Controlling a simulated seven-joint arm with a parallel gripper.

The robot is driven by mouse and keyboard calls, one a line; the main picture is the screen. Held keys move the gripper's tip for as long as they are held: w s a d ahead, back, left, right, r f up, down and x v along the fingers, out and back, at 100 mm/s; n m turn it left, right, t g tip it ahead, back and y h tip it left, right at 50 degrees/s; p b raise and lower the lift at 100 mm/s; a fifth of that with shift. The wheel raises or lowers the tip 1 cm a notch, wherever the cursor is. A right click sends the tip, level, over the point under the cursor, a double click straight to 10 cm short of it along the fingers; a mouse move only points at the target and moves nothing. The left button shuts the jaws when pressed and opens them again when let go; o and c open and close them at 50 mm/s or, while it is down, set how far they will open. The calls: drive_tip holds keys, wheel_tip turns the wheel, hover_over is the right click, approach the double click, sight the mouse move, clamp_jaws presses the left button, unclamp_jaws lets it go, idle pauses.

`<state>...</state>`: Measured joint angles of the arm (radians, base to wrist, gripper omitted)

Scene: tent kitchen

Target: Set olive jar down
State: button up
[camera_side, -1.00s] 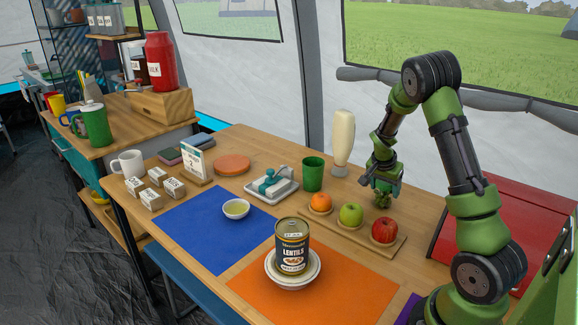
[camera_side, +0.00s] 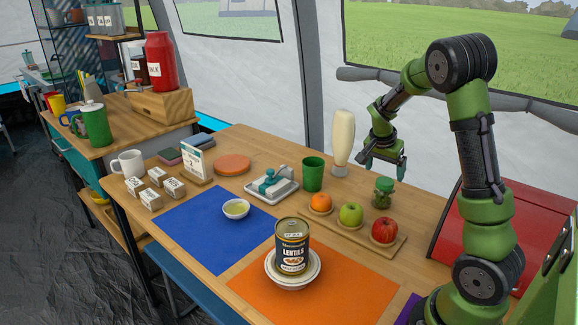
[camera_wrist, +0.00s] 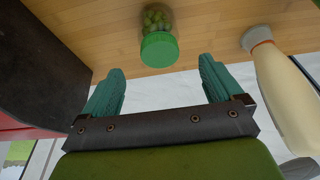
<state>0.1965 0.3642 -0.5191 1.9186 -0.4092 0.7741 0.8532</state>
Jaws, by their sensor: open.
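The olive jar (camera_side: 382,193) stands upright on the table behind the fruit board, near the apples. It has a green lid and a clear body with green olives, and it also shows in the wrist view (camera_wrist: 158,40). My gripper (camera_side: 385,166) is above the jar and apart from it. Its two teal fingers (camera_wrist: 162,85) are spread wide with nothing between them, and the jar lies beyond the fingertips in the wrist view.
A cream bottle (camera_side: 343,140) and a green cup (camera_side: 313,174) stand left of the jar. A wooden board (camera_side: 341,225) with an orange and two apples lies in front. A red box (camera_side: 490,230) is to the right. A lentils can (camera_side: 292,246) stands in a bowl on the orange mat.

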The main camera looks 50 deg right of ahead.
drive_tip(key=a+r+n+t+y, duration=0.25)
drive_tip(key=a+r, duration=0.25)
drive_tip(key=a, duration=0.5)
drive_tip(key=a+r+n+t+y, duration=0.15)
drive_tip(key=a+r+n, duration=0.3)
drive_tip(key=a, duration=0.45)
drive_tip(key=s+a+r+n+t+y, duration=0.1)
drive_tip(key=s+a+n, duration=0.2)
drive_tip(key=a, duration=0.4)
drive_tip(key=s+a+r+n+t+y, duration=0.1)
drive_tip(key=s+a+r+n+t, duration=0.1)
drive_tip(key=s+a+n, duration=0.2)
drive_tip(key=a, duration=0.3)
drive_tip(key=shift+s+a+r, duration=0.2)
drive_tip(key=shift+s+a, duration=0.05)
drive_tip(key=shift+a, duration=0.15)
